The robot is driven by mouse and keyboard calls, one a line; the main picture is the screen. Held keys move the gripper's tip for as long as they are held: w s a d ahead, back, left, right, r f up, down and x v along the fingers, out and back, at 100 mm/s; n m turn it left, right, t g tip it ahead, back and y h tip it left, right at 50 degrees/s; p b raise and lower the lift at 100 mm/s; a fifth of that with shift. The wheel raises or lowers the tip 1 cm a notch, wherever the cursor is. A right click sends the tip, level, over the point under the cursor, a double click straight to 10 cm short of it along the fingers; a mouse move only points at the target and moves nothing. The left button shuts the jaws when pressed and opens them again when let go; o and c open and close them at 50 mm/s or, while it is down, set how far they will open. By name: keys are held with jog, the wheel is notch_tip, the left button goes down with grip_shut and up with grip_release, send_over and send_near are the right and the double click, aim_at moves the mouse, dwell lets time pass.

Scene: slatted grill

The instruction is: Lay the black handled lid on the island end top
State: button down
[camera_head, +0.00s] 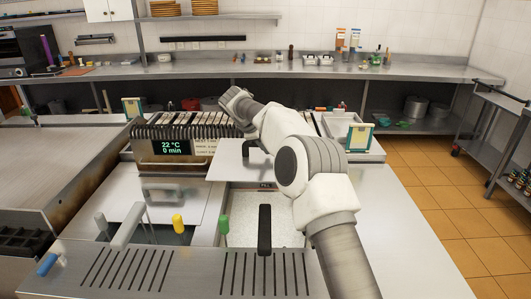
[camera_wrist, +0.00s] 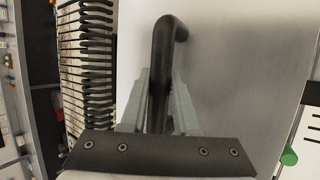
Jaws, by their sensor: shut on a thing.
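The lid is a flat grey metal plate (camera_head: 235,165) with a black bar handle (camera_wrist: 168,45). In the wrist view my gripper (camera_wrist: 160,92) has its two fingers on either side of the handle and is shut on it; the plate (camera_wrist: 235,55) fills much of that view. In the head view the plate hangs beside the slatted grill (camera_head: 190,130), partly hidden by my arm, which also hides the gripper. The pale, flat island top (camera_head: 405,245) lies on the right side and looks bare.
A basin (camera_head: 285,205) lies below and right of the lid. Yellow (camera_head: 178,223), green (camera_head: 223,228) and blue (camera_head: 47,264) handles and a black bar (camera_head: 264,230) stand up near the front. A framed card (camera_head: 359,137) stands at the island's back right.

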jog(key=shift+r, duration=0.3)
jog(key=shift+r+p, duration=1.95)
jog(key=shift+p, duration=0.5)
jog(key=shift+d, duration=0.1)
